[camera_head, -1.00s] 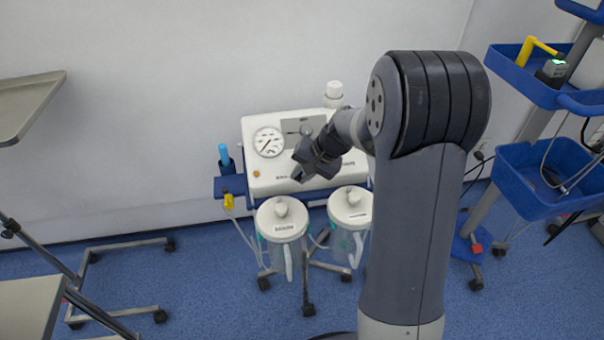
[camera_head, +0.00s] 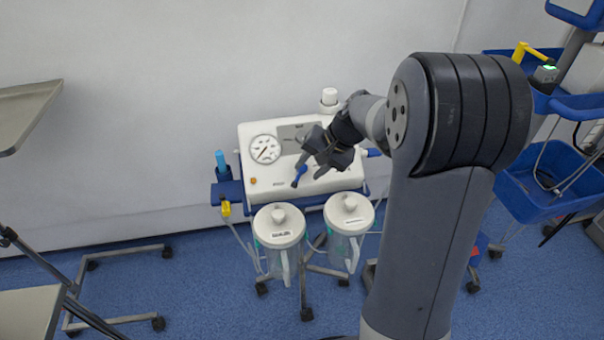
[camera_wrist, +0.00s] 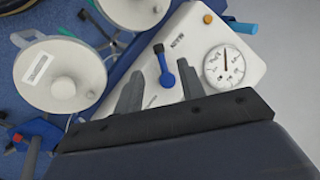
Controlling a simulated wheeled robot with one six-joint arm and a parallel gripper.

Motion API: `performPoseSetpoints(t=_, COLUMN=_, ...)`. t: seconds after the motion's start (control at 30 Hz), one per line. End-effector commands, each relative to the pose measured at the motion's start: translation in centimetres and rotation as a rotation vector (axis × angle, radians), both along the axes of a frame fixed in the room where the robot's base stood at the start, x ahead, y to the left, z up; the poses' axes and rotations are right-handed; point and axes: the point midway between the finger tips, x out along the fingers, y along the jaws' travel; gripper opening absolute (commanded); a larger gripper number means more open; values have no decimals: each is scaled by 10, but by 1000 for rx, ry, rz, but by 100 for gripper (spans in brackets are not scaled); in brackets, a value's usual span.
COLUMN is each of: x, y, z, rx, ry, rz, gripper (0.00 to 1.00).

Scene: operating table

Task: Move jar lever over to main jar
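The blue jar lever (camera_head: 299,176) sits on the front of the white suction unit (camera_head: 262,180), above the two lidded jars. In the wrist view the lever (camera_wrist: 166,72) lies between my gripper's fingers (camera_wrist: 158,70), with its dark end pointing away. My gripper (camera_head: 308,160) is open, just above and to the right of the lever in the head view. I cannot tell whether a finger touches it. One clear jar with a white lid (camera_head: 278,226) stands at the left and another (camera_head: 349,213) at the right. Their labels are too small to read.
A round gauge (camera_head: 265,149) and a white bottle (camera_head: 329,100) are on the unit. A blue holder (camera_head: 228,190) is at its left. A blue-tray cart (camera_head: 540,190) stands at the right, a metal-framed table (camera_head: 25,110) at the left. A wall closes the back.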

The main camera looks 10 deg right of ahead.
Motion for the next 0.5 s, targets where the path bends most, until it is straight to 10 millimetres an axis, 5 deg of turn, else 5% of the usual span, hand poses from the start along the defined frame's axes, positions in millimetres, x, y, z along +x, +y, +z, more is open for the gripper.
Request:
performPoseSetpoints(t=0.2, x=-8, y=-14, z=28, rx=0, ry=-1, rz=-2, gripper=38)
performPoseSetpoints(t=0.5, x=-10, y=-16, z=33, rx=0, ry=1, rz=0, gripper=38)
